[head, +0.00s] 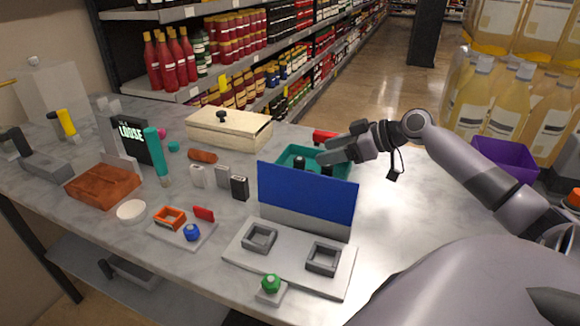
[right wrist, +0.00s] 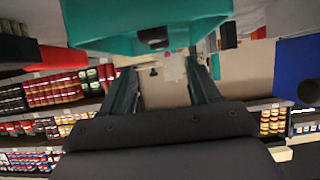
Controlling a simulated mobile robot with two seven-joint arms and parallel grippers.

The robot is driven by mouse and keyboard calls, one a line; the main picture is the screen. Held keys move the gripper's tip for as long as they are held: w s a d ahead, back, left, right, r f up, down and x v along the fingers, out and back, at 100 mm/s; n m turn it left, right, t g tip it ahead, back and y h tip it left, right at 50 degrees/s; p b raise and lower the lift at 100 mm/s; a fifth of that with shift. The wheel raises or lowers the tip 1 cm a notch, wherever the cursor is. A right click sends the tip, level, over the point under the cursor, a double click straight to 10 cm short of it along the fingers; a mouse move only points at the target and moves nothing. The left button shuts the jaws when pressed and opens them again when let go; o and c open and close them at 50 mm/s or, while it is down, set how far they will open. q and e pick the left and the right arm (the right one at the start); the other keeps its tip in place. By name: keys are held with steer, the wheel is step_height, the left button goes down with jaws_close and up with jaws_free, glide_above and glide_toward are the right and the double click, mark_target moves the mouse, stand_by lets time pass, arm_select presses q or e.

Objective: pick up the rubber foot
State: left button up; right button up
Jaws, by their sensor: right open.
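A teal tray (head: 290,153) stands on the table behind the blue panel. Small dark pieces (head: 300,163) show in it; one may be the rubber foot, but they are too small to be sure. My right gripper (head: 324,152) is open over the tray's right side and appears empty. In the right wrist view its fingers (right wrist: 165,78) are spread with nothing between them, and the teal tray (right wrist: 105,25) with a dark round piece (right wrist: 152,37) lies near the fingertips. My left gripper is not in view.
The blue panel (head: 307,192) stands upright in front of the tray, on a light base with two grey square frames (head: 261,237). A cream lidded box (head: 228,133) stands behind left. A red object (head: 325,136) lies behind the tray.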

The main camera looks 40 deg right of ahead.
mark_target(299, 164)
steer(key=shift+w+f, duration=0.25)
steer(key=shift+f, duration=0.15)
steer(key=shift+w+a+f, duration=0.15)
steer(key=shift+w, duration=0.3)
steer(key=shift+p+x, duration=0.35)
steer(key=shift+x, duration=2.7)
steer(key=shift+s+a+f, duration=0.1)
steer(key=shift+s+f, duration=0.05)
steer(key=c, duration=1.1)
